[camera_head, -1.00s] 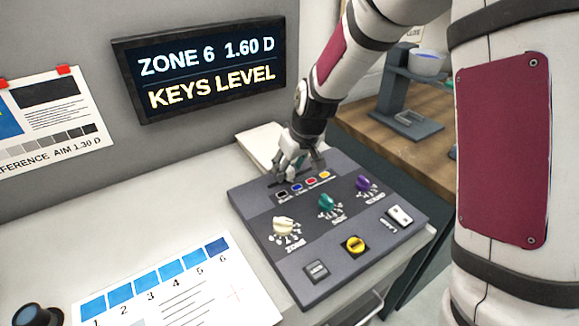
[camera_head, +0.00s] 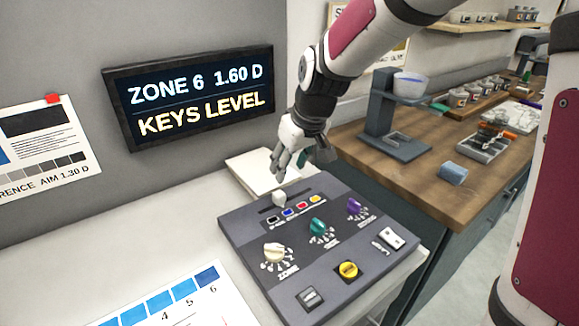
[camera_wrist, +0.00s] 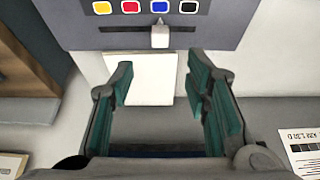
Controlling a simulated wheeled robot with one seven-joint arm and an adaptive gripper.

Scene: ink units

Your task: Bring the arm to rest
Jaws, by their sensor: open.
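My gripper (camera_head: 301,165) hangs from my arm above the back edge of the dark grey control console (camera_head: 240,225). In the wrist view my gripper (camera_wrist: 160,90) has its two green-padded fingers spread apart with nothing between them. A white slider knob (camera_head: 279,198) stands in the slot at the console's back; it also shows beyond the fingertips in the wrist view (camera_wrist: 160,36), apart from them. The console carries a cream knob (camera_head: 274,252), a green knob (camera_head: 318,228), a purple knob (camera_head: 355,207) and a yellow button (camera_head: 348,269). The wall display (camera_head: 195,95) reads "ZONE 6 1.60 D" and "KEYS LEVEL".
A white pad (camera_head: 255,168) lies behind the console. A printed sheet (camera_head: 225,305) lies in front.

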